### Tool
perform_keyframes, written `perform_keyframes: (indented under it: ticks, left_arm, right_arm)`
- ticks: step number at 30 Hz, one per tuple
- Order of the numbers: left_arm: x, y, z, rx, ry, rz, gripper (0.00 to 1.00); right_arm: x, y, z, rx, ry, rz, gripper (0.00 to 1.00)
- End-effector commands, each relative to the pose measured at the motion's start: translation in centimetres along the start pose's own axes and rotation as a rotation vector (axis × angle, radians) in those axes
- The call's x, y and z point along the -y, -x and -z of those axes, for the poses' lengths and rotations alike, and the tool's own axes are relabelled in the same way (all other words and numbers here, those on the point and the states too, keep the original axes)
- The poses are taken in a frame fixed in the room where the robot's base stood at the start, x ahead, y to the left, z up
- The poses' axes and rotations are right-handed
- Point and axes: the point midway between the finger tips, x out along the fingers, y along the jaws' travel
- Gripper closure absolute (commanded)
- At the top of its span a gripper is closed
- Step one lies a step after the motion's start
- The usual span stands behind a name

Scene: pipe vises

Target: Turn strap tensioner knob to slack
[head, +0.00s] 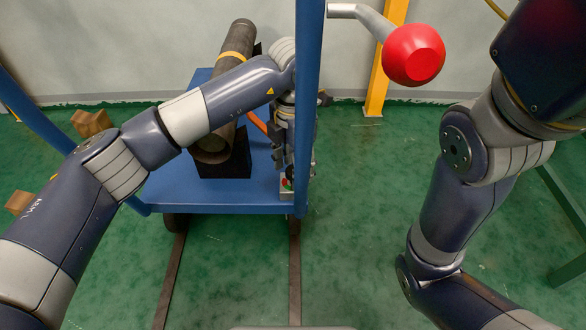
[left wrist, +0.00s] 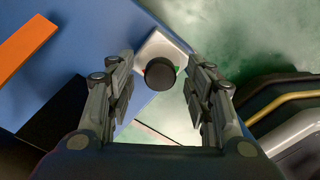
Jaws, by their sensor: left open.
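In the left wrist view a round black knob (left wrist: 160,73) sits on a pale plate (left wrist: 152,47) at a corner of the blue cart. Small green and red marks show beside the knob. My left gripper (left wrist: 160,80) is open, with one finger on each side of the knob and a visible gap to each. In the head view my left gripper (head: 288,165) points down over the small plate (head: 287,186) at the cart's front right, partly behind a blue post. Of my right arm only the links show; its gripper is out of view.
The blue cart (head: 215,200) carries a dark pipe (head: 232,55) with a yellow band (head: 236,55) on a black block (head: 228,165). An orange bar (left wrist: 25,42) lies near. A blue post (head: 307,80) and red ball handle (head: 413,55) stand close.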

Motion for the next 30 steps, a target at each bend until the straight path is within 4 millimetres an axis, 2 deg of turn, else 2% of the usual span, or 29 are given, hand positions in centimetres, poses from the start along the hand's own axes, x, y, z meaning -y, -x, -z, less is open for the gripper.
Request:
perform_keyframes:
  ticks: [5, 9, 11, 20, 30]
  left_arm:
    - [0.0, 0.1, 0.0, 0.0, 0.0, 0.0, 0.54]
    - [0.0, 0.1, 0.0, 0.0, 0.0, 0.0, 0.86]
    - [0.0, 0.1, 0.0, 0.0, 0.0, 0.0, 0.97]
    - [0.0, 0.2, 0.0, -0.001, 0.02, 0.0, 0.97]
    - [0.0, 0.6, 0.1, -0.003, 0.202, 0.001, 0.97]
  right_arm:
    - [0.0, -0.1, 0.0, 0.0, 0.0, 0.0, 0.57]
    - [0.0, -0.1, 0.0, 0.0, 0.0, 0.0, 0.57]
    - [0.0, -0.1, 0.0, 0.0, 0.0, 0.0, 0.57]
    - [-0.1, -0.5, -0.2, 0.0, 0.0, 0.0, 0.57]
    - [-0.8, -3.5, -1.3, 0.002, 0.0, 0.0, 0.57]
